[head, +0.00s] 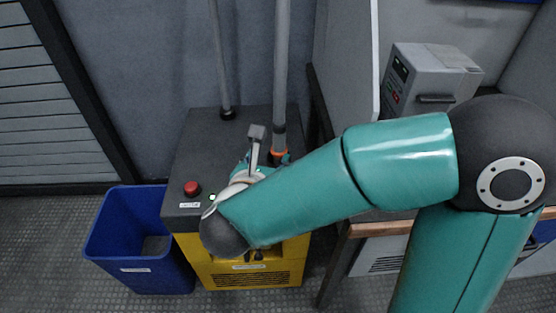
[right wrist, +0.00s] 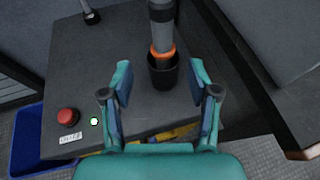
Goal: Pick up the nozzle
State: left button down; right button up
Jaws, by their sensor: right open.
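The nozzle (head: 281,75) is a grey upright tube with an orange ring near its lower end. In the right wrist view the nozzle (right wrist: 161,25) stands in a black round holder (right wrist: 163,78) on a dark machine top. My right gripper (right wrist: 162,84) is open and empty, with its two teal fingers on either side of the holder in that view; I cannot tell the exact gap to the nozzle. In the head view my right gripper (head: 265,160) is partly hidden behind my own arm. My left gripper is not in view.
The dark-topped yellow machine (head: 195,145) carries a red button (head: 192,188) and a thinner grey pole (head: 220,60). A blue bin (head: 135,265) stands to its left. A grey box device (head: 430,75) and a wood-edged bench lie to the right.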

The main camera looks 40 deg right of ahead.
aim_at(278, 146)
jog(key=x, duration=0.5)
jog(key=shift+b+x, duration=0.55)
jog(key=shift+x, duration=2.3)
jog(key=shift+s, duration=0.2)
grip_shut()
